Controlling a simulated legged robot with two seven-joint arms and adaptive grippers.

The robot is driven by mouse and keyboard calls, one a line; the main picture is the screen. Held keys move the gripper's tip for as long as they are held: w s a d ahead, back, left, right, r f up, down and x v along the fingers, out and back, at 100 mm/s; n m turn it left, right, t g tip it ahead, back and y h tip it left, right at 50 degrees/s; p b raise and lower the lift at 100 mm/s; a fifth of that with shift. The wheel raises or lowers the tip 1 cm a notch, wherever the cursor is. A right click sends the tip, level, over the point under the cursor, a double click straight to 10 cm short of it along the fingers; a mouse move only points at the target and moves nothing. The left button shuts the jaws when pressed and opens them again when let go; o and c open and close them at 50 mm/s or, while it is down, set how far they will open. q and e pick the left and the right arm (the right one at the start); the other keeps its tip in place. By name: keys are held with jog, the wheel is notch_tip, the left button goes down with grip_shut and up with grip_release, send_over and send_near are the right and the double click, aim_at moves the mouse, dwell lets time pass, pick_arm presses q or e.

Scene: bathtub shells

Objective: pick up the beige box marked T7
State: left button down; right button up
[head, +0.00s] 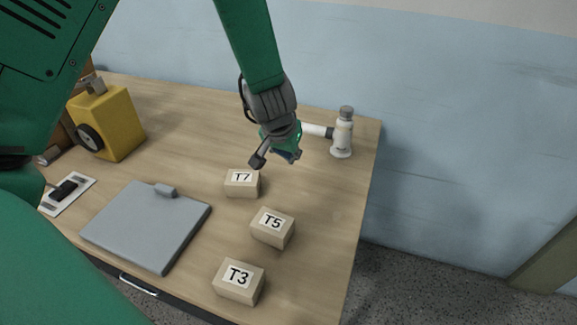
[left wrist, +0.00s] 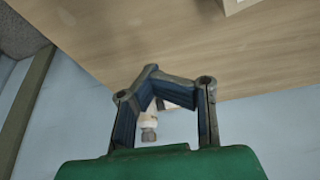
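The beige box marked T7 (head: 242,184) sits on the wooden table, its label up, left of and below my left gripper in the head view. My left gripper (head: 279,156) hangs above the table behind the box, apart from it. In the left wrist view its two bent fingers (left wrist: 152,73) meet at their tips, with nothing visible held between them. The upper edge of that view cuts off a beige box (left wrist: 238,5); its marking cannot be read. My right gripper is not in view.
Beige boxes T5 (head: 273,229) and T3 (head: 238,282) stand nearer the front. A grey plate (head: 147,228) lies left of them, a yellow block (head: 110,122) behind it. The table (head: 328,215) is clear right of the boxes.

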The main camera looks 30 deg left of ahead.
pick_arm(q)
jog(key=shift+w+d+r, duration=0.15)
jog(key=shift+c, duration=2.3)
grip_release()
jog(key=shift+a, duration=0.25)
